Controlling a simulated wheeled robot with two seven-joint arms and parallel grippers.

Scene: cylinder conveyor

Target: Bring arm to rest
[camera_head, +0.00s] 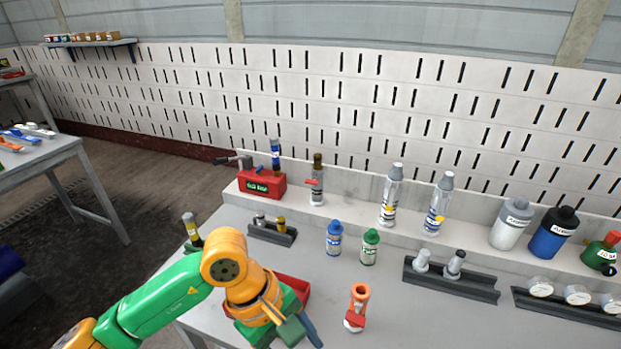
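My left arm, green and orange, comes in from the lower left. Its gripper (292,328) points down toward the grey workbench (330,278) near the front edge. The fingers overlap and are partly hidden, so I cannot tell whether they are open or shut, and I see nothing clearly held. A red tray (291,284) is partly hidden behind the wrist. My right gripper is not in view.
An orange and white bottle (357,306) stands right of the gripper. Blue (334,238) and green (370,246) bottles stand farther back. Dark racks (478,287) (570,308) hold small cylinders at right. A ledge behind bears a red box (262,185) and several bottles.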

